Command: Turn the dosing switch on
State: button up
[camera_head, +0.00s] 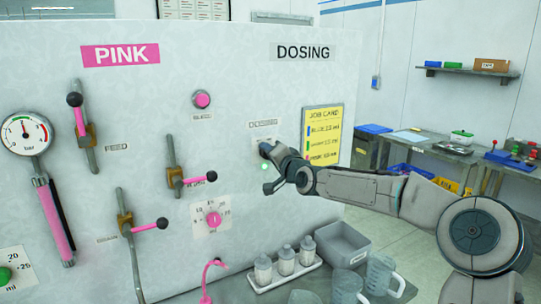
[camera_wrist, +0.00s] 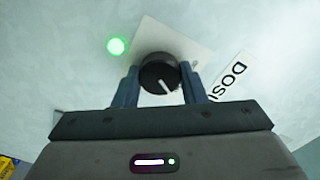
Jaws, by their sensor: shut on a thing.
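The dosing switch (camera_wrist: 158,73) is a round black knob with a white pointer line on a pale plate, seen in the wrist view. The pointer slants down and to the right in that view. My gripper (camera_wrist: 160,88) has its two blue fingers on either side of the knob, shut on it. A small green lamp (camera_wrist: 117,46) glows beside the plate, and it also shows in the head view (camera_head: 264,167). In the head view my gripper (camera_head: 266,150) is at the panel below the DOSING sign (camera_head: 305,52), and it hides the knob there.
The panel's left side carries a PINK sign (camera_head: 121,54), a gauge (camera_head: 24,133), several pink-handled valves and a pink button (camera_head: 202,99). A job card (camera_head: 322,134) is right of my gripper. Below stand a bottle tray (camera_head: 284,278), a grey bin (camera_head: 343,243) and clear jugs (camera_head: 381,275).

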jog(key=o, duration=1)
jog(key=shift+d, duration=0.1)
jog(key=shift+b+v, duration=1.7)
jog(key=shift+v, duration=5.15)
